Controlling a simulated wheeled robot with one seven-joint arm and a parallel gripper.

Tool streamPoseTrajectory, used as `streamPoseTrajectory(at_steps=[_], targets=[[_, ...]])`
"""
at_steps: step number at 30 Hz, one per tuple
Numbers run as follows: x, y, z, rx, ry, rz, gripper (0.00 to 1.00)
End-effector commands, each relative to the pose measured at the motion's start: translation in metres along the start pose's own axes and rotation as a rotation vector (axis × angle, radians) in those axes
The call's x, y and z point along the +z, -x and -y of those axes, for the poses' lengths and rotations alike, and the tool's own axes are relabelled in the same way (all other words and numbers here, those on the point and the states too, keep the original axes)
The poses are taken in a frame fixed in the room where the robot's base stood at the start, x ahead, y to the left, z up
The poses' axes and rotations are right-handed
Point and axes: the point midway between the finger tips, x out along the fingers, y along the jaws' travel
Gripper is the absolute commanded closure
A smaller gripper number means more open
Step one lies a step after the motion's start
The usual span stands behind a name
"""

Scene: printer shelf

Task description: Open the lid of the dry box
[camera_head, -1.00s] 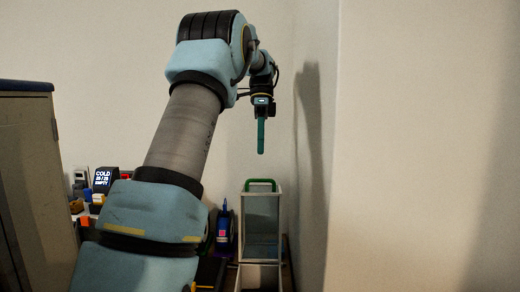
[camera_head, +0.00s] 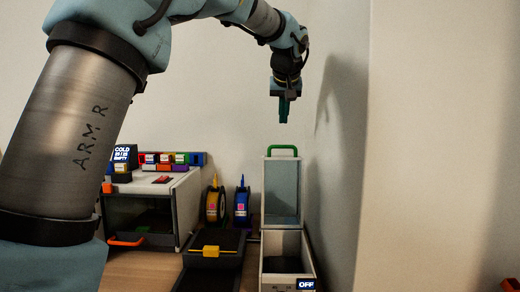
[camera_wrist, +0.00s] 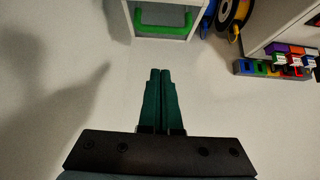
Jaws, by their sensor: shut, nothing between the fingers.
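The dry box (camera_head: 268,277) appears to be the pale box with an OFF display at the front right. Its lid (camera_head: 282,196) stands upright at the back, a light-framed panel with a green handle (camera_head: 282,149) on top, and the box's dark inside shows in front of it. The handle also shows at the top of the wrist view (camera_wrist: 163,24). My gripper (camera_head: 283,120) points down, shut and empty, above the handle and apart from it. In the wrist view, its green fingers (camera_wrist: 160,72) lie together.
A pale cabinet (camera_head: 187,207) with an orange handle stands left, colored blocks (camera_head: 165,160) on top. Yellow (camera_head: 214,204) and blue (camera_head: 242,204) spools stand beside the lid. A dark tray (camera_head: 217,240) with a yellow bar lies left of the box. A wall (camera_head: 345,180) is close on the right.

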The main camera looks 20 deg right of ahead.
Motion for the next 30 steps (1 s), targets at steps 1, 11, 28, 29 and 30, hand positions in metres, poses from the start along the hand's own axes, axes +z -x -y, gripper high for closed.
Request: streamPoseTrajectory(at_steps=[1,11,28,29,30], targets=[[0.000,-0.001,-0.003,0.005,0.010,-0.007,1.00],[-0.002,-0.046,-0.003,0.004,0.016,-0.005,1.00],[0.023,-0.078,-0.004,0.005,0.014,-0.006,1.00],[0.025,-0.077,-0.004,0.005,0.014,-0.006,1.00],[0.027,-0.075,-0.004,0.006,0.014,-0.007,1.00]])
